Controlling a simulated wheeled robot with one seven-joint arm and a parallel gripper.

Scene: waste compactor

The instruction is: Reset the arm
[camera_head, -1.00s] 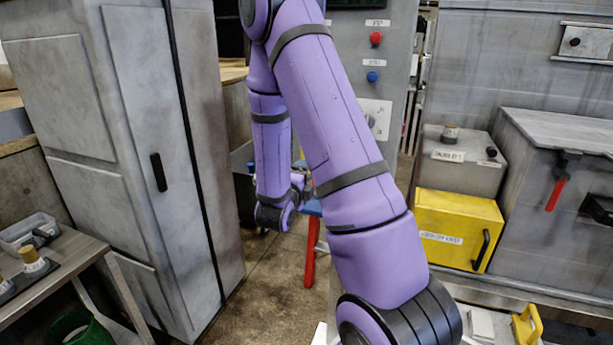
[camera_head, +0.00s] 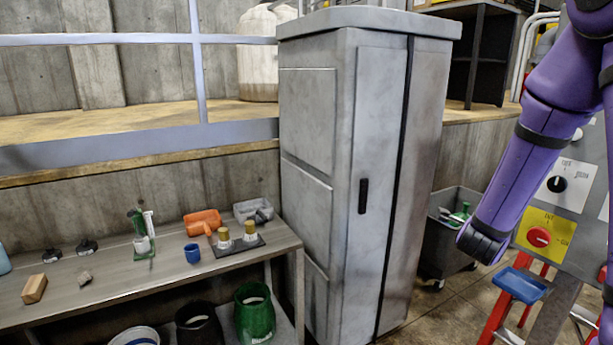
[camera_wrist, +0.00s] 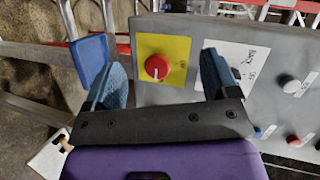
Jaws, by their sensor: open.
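My purple arm (camera_head: 530,140) shows at the right edge of the head view, in front of a grey control panel. In the wrist view my gripper (camera_wrist: 163,85) is open and empty, with its two blue-padded fingers apart. Between the fingers, beyond them, is a red knob (camera_wrist: 157,67) on a yellow plate. I see no contact between the fingers and the panel. The same red knob (camera_head: 539,237) shows in the head view beside my arm. My fingers are not visible in the head view.
A tall grey cabinet (camera_head: 333,150) stands in the middle of the head view. A metal bench (camera_head: 110,290) with small items is at left. A red ladder with a blue step (camera_head: 519,285) stands below the panel. A dark wheeled bin (camera_head: 445,245) is behind. Some floor is clear.

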